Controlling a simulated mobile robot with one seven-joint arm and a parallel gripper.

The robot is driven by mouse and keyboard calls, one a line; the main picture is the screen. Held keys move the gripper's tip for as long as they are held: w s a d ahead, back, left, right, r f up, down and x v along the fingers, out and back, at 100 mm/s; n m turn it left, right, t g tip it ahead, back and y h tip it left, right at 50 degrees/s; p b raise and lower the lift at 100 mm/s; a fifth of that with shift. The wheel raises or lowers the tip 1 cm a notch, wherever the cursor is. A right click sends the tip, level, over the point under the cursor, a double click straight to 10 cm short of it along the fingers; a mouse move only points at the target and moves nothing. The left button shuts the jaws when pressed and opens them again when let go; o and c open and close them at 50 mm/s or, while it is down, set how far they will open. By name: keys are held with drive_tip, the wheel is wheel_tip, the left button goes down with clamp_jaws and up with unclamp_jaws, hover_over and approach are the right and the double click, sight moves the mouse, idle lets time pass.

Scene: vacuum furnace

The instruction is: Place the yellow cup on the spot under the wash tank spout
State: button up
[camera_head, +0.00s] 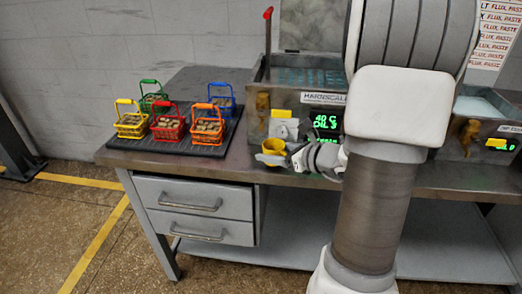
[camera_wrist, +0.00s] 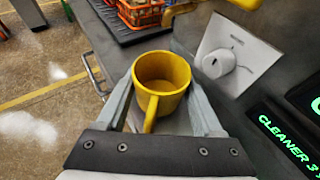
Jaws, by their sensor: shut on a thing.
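The yellow cup (camera_head: 271,147) is at the front of the left tank (camera_head: 283,98), near the bench's front edge. My gripper (camera_head: 284,154) is shut on it from the right. In the wrist view, the cup (camera_wrist: 161,72) is upright and looks empty, with its handle toward my palm, between the two fingers of my gripper (camera_wrist: 161,80). The left tank's brass spout (camera_head: 262,103) is above and slightly left of the cup; part of it shows at the top of the wrist view (camera_wrist: 184,10). Whether the cup touches the bench, and the spot itself, cannot be told.
Several coloured baskets (camera_head: 168,121) stand on a black mat (camera_head: 163,144) at the bench's left. A white plate with a knob (camera_wrist: 222,58) and a green display are close right of the cup. A second tank (camera_head: 485,125) with a brass spout (camera_head: 468,134) stands right.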

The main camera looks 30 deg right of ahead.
drive_tip(key=shift+w+a, duration=0.15)
drive_tip(key=shift+w, duration=0.2)
drive_tip(key=w, duration=0.1)
drive_tip(key=w+a, duration=0.1)
drive_tip(key=shift+w, duration=0.35)
drive_tip(key=shift+w+a+f+b, duration=0.1)
drive_tip(key=shift+w+f+b, duration=0.25)
drive_tip(key=shift+f+b, duration=0.25)
drive_tip(key=shift+f, duration=0.1)
drive_tip(key=shift+f, duration=0.2)
drive_tip(key=o, duration=1.1)
